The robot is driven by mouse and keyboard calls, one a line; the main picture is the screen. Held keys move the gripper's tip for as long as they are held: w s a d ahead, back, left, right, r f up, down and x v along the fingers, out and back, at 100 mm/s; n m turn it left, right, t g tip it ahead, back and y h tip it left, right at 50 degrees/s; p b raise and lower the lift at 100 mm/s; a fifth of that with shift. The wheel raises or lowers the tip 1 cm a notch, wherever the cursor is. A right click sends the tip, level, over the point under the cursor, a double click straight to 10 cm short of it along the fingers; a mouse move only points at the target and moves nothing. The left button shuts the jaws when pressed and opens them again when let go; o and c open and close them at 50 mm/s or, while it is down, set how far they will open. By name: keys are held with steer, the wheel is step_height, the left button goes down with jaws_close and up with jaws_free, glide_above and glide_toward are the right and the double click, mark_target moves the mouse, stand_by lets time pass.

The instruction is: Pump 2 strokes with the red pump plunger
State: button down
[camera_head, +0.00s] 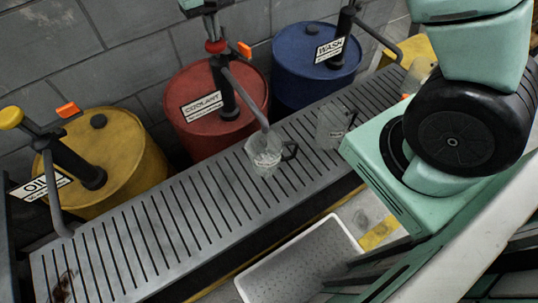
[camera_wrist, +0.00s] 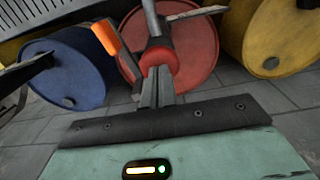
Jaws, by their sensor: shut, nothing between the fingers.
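The red pump plunger (camera_head: 215,46) tops the dark pump on the red drum marked COOLANT (camera_head: 180,118). It also shows in the wrist view (camera_wrist: 160,55) just beyond my fingertips. My gripper (camera_head: 211,36) comes down from the top edge of the head view, directly over the plunger. In the wrist view my gripper (camera_wrist: 158,72) is shut and empty, its tips at the plunger's top; whether they touch it I cannot tell. The pump's grey spout ends over a clear jug (camera_head: 262,158) on the slatted bench.
A yellow OIL drum (camera_head: 125,150) with a yellow-topped pump stands left, and a blue WASH drum (camera_head: 300,75) right. An orange lever (camera_head: 244,49) sits beside the plunger. A second clear jug (camera_head: 331,130) is on the slatted bench (camera_head: 190,228). A grey wall is behind.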

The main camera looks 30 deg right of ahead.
steer(key=shift+s+f, duration=0.1)
steer(key=shift+f, duration=0.5)
steer(key=shift+f+b, duration=0.3)
steer(key=shift+r, duration=0.1)
steer(key=shift+r+p, duration=2.9)
steer(key=shift+r, duration=0.65)
steer(key=shift+f, duration=0.2)
steer(key=shift+f+b, duration=1.85)
steer(key=shift+f, duration=1.6)
steer(key=shift+r, duration=0.1)
